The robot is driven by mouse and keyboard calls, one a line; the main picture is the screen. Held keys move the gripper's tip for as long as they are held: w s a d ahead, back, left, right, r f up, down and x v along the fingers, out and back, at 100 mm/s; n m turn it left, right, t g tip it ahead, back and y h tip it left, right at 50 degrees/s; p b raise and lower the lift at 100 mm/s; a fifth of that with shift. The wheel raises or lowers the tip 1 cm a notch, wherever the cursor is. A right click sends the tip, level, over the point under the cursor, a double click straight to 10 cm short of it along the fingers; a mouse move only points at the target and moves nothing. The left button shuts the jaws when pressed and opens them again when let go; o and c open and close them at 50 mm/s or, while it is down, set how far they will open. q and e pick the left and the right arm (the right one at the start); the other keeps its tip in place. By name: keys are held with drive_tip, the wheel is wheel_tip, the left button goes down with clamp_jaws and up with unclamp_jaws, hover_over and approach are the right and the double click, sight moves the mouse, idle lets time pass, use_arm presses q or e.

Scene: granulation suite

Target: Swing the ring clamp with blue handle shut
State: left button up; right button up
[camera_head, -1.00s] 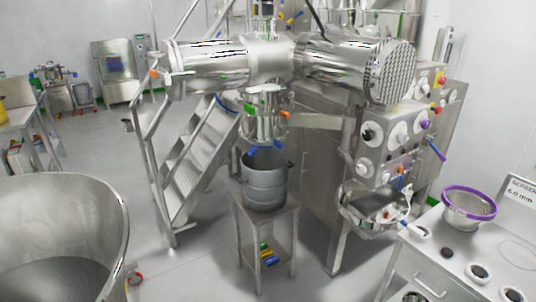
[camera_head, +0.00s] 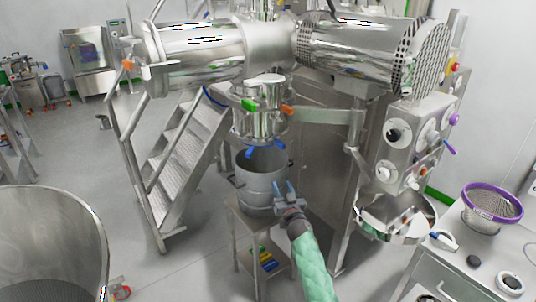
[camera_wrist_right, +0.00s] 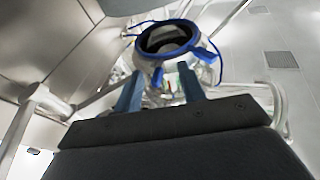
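The ring clamp with blue handle (camera_head: 250,152) is at the lower end of the vertical steel outlet (camera_head: 262,122), with blue parts showing at its left and right. In the right wrist view, a blue band (camera_wrist_right: 198,38) runs around the dark round opening from below. I cannot tell whether the clamp's halves meet. My right gripper (camera_head: 285,187) is below and to the right of the clamp in the head view, in front of the steel pot. My left gripper is out of view.
The steel pot (camera_head: 260,196) stands on a small table (camera_head: 236,222) under the outlet. Stairs (camera_head: 190,145) are at the left and a control box (camera_head: 415,140) at the right.

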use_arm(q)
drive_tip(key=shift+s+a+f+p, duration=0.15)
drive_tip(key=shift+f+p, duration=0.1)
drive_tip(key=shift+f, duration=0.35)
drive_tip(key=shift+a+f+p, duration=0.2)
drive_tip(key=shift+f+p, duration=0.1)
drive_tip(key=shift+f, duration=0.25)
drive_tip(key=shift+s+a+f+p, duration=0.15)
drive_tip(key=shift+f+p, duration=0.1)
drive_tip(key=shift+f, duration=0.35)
use_arm(e)
drive_tip(key=shift+w+a+r+n+t+y, duration=0.1)
drive_tip(key=shift+w+a+r+n+y, duration=0.3)
drive_tip(key=shift+w+a+r, duration=0.9)
drive_tip(key=shift+w+a+r+n+t+y, duration=0.15)
drive_tip(key=shift+w+a+r+y, duration=0.3)
drive_tip(key=shift+w+r, duration=1.55)
drive_tip(key=shift+w+a+r+n+t+y, duration=0.1)
drive_tip(key=shift+w+a+r+n+y, duration=0.6)
drive_tip(key=shift+r, duration=1.65)
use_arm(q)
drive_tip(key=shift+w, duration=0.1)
use_arm(e)
drive_tip(key=shift+w+a+m+h, duration=0.2)
drive_tip(key=shift+w+m+h, duration=0.05)
drive_tip(key=shift+m, duration=0.1)
clamp_jaws()
drive_tip(key=c, duration=0.8)
unclamp_jaws()
drive_tip(key=shift+c, duration=0.2)
